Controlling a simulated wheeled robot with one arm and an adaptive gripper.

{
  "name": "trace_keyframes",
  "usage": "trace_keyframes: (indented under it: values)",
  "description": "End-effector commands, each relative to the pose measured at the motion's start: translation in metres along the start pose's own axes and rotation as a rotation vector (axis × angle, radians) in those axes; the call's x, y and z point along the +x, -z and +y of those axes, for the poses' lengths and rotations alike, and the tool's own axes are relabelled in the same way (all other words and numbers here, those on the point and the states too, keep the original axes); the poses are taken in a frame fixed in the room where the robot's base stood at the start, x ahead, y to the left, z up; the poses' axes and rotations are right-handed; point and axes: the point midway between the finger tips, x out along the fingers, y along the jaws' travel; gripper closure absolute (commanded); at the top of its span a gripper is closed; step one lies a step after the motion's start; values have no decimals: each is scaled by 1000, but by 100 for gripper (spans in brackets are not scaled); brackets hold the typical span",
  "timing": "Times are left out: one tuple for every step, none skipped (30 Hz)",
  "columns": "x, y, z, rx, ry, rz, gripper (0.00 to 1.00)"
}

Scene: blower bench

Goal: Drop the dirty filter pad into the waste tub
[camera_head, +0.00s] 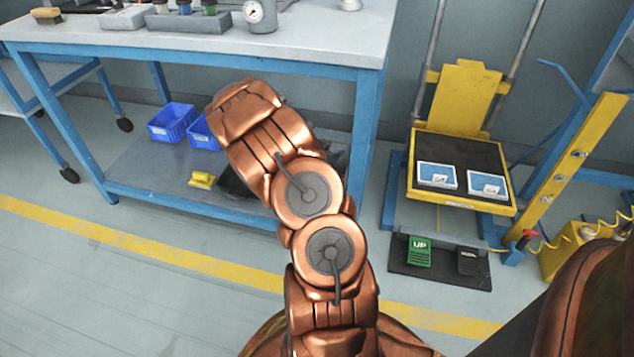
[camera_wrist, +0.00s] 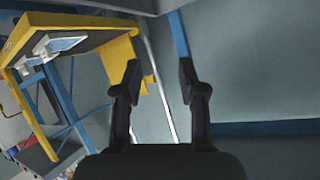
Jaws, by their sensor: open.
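I cannot tell whether either is the dirty filter pad. In the wrist view a panel (camera_wrist: 63,43) lies on the platform, left of my gripper and apart from it. A dark container (camera_head: 234,183) on the bench's lower shelf is partly hidden by my arm; I cannot tell whether it is the waste tub.
The yellow lift platform (camera_head: 460,202) stands right of the blue bench (camera_head: 240,57). Blue bins (camera_head: 171,122) and a yellow object (camera_head: 202,180) sit on its lower shelf. A green UP pedal (camera_head: 419,251) is on the floor. Open floor lies at the front left.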

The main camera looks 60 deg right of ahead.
Motion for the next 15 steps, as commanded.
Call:
trace_keyframes:
  values:
    - [-8,0,-1,-2,2,0,59]
    - [-12,0,0,-2,1,0,59]
    - [-18,0,0,-3,1,0,59]
    - [-22,0,0,-4,1,0,59]
    - [-26,0,0,-4,0,-1,59]
    - [-31,-1,0,-3,1,-2,59]
    - [-35,-1,0,-2,1,-2,59]
    - [-39,-1,0,-2,1,-3,59]
    - [-45,-1,0,-2,1,-3,59]
    - [-49,-1,0,-2,1,-2,59]
    - [-53,-1,0,-3,1,-2,59]
    - [-59,0,0,-3,1,-2,59]
    - [-63,0,0,-3,1,-2,59]
    - [-67,0,0,-3,1,-2,59]
    - [-71,-1,0,-2,1,-3,59]
